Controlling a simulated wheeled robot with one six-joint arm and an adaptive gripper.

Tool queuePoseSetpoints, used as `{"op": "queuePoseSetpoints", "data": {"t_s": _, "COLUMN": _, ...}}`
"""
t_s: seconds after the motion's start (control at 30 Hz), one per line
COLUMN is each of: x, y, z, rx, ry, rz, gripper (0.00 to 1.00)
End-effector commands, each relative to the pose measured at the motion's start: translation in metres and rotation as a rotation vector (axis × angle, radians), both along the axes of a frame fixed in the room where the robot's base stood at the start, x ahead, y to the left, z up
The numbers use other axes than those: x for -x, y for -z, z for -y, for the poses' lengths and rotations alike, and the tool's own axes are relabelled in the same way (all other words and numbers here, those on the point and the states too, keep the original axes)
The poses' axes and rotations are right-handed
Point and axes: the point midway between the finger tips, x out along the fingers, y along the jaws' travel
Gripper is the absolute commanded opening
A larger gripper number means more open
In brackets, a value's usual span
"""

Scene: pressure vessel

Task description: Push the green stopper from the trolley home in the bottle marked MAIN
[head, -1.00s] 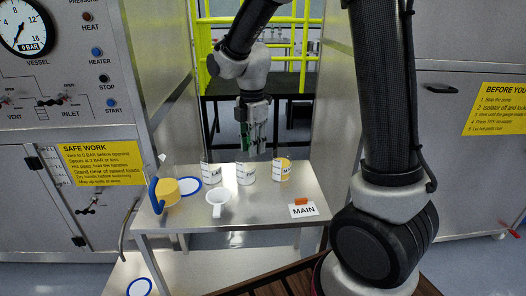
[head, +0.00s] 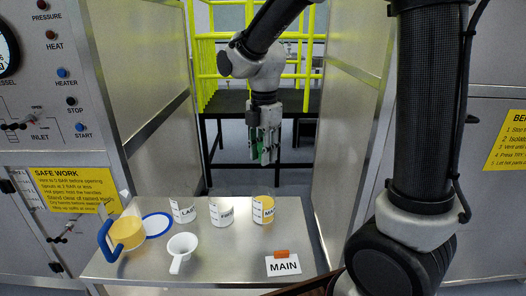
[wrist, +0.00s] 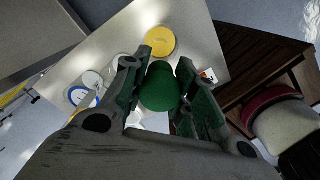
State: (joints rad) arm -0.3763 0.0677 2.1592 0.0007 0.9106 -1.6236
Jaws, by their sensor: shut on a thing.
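My gripper (head: 265,155) is shut on the green stopper (wrist: 160,88), which sits between the two fingers in the wrist view. In the head view the gripper points down above the trolley (head: 225,268), in line with the yellow bottle whose label begins "MA" (head: 263,209). A clear gap shows between the fingertips and that bottle. Its round yellow top (wrist: 160,41) appears just beyond the stopper in the wrist view. The rest of its label is turned out of sight. The MAIN card (head: 284,266) stands at the trolley's front right with an orange piece on it.
Two white labelled bottles, the left one (head: 183,210) and the middle one (head: 221,212), stand beside the yellow one. A white handled cup (head: 181,248), a yellow blue-handled item (head: 127,234) and a blue-rimmed disc (head: 158,225) are on the left. Metal cabinet walls flank the trolley.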

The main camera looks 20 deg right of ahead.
Motion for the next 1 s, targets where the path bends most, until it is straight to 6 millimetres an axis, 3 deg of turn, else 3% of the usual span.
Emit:
{"op": "queuePoseSetpoints", "data": {"t_s": 0.23, "x": 0.0, "y": 0.005, "z": 0.0, "rx": 0.001, "ry": -0.005, "rz": -0.002, "gripper": 0.07}}
{"op": "queuePoseSetpoints", "data": {"t_s": 0.7, "x": 0.0, "y": 0.048, "z": 0.0, "rx": 0.001, "ry": -0.005, "rz": -0.002, "gripper": 0.07}}
{"op": "queuePoseSetpoints", "data": {"t_s": 1.0, "x": 0.0, "y": 0.058, "z": 0.0, "rx": 0.0, "ry": -0.005, "rz": -0.001, "gripper": 0.07}}
